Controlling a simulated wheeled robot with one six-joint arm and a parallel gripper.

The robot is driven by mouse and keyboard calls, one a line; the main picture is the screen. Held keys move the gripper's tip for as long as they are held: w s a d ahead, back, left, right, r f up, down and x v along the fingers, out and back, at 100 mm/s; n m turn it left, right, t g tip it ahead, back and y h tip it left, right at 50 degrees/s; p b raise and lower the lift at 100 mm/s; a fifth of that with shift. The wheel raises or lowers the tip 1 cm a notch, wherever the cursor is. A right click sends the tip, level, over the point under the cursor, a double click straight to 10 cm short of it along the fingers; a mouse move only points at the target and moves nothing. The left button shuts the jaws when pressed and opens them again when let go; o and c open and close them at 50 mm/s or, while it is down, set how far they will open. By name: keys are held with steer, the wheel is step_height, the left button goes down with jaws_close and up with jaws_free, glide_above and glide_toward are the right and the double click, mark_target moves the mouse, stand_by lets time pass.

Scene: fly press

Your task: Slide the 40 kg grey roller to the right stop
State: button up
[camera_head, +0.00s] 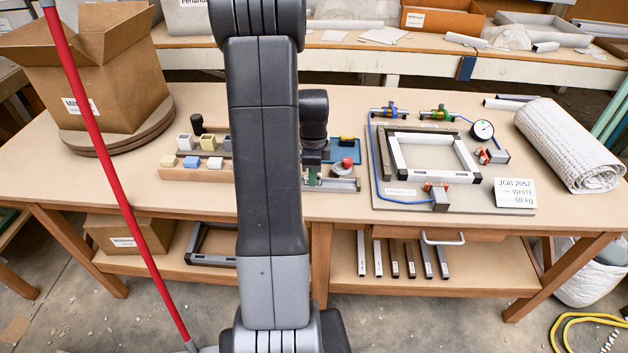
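A metal slide rail (335,184) lies near the front of the table, just right of my arm. A round grey piece with a red top (345,168) sits on it toward its right end; I cannot tell whether this is the grey roller. No 40 kg marking is readable. The right stop cannot be clearly made out. My gripper (313,163) points down over the left part of the rail, next to a green part (312,180). Its fingers are too small and dark to tell open from shut. My arm hides the rail's left side.
A wooden rack with small coloured blocks (190,162) stands left of my arm. A blue tray (345,149) lies behind the rail. A red pole (115,180) crosses the left.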

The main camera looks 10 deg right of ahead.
steer(key=shift+d, duration=0.15)
steer(key=shift+c, duration=0.4)
steer(key=shift+s+d, duration=0.2)
steer(key=shift+d, duration=0.35)
steer(key=shift+s+d, duration=0.15)
steer(key=shift+d, duration=0.35)
steer(key=shift+d, duration=0.1)
steer(key=shift+s+d, duration=0.15)
steer(key=shift+d, duration=0.4)
steer(key=shift+s+d, duration=0.15)
steer(key=shift+d, duration=0.35)
steer(key=shift+s+d, duration=0.2)
steer(key=shift+d, duration=0.4)
steer(key=shift+s+d, duration=0.15)
steer(key=shift+d, duration=0.4)
